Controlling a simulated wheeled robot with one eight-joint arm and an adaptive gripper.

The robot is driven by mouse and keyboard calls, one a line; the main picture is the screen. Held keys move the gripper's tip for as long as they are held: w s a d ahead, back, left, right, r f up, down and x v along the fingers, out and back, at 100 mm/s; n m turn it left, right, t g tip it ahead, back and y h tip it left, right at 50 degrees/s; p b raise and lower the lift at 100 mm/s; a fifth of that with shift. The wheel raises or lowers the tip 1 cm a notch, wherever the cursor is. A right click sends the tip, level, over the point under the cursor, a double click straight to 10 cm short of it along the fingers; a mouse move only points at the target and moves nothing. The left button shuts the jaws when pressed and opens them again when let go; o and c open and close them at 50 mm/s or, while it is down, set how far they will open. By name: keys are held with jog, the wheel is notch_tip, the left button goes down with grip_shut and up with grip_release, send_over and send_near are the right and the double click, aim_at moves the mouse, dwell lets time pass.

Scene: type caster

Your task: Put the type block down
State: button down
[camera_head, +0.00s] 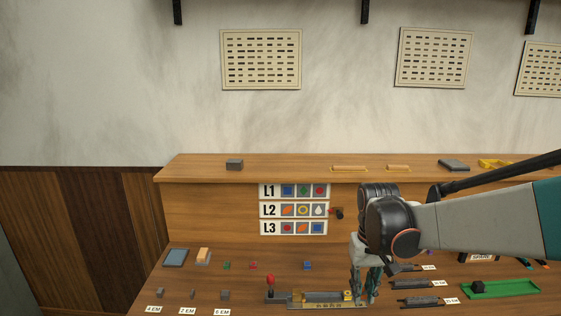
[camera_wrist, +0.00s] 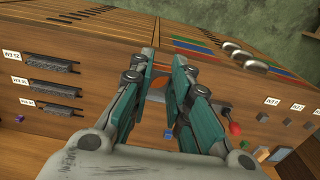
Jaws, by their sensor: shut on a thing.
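My gripper (camera_head: 365,296) is low over the bench, beside the right end of the type caster (camera_head: 318,298). Its teal-padded fingers (camera_wrist: 163,68) are shut on the type block, which the fingers largely hide. A small orange patch (camera_wrist: 159,84) shows between the fingers in the wrist view; I cannot tell whether it is the block or something behind it. The caster has a red-knobbed lever (camera_head: 270,281) at its left end; the knob also shows in the wrist view (camera_wrist: 235,128). I cannot tell whether the block touches anything below.
Labelled dark racks (camera_head: 420,301) lie right of my gripper. A green tray (camera_head: 510,290) holding a dark block (camera_head: 478,287) is farther right. Small grey blocks (camera_head: 225,294) and a blue block (camera_head: 307,265) stand on the bench. A sign board with L1 to L3 rows (camera_head: 293,210) is behind.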

notch_tip(320, 180, down, 19)
jog(key=b, duration=0.4)
jog(key=shift+s, duration=0.15)
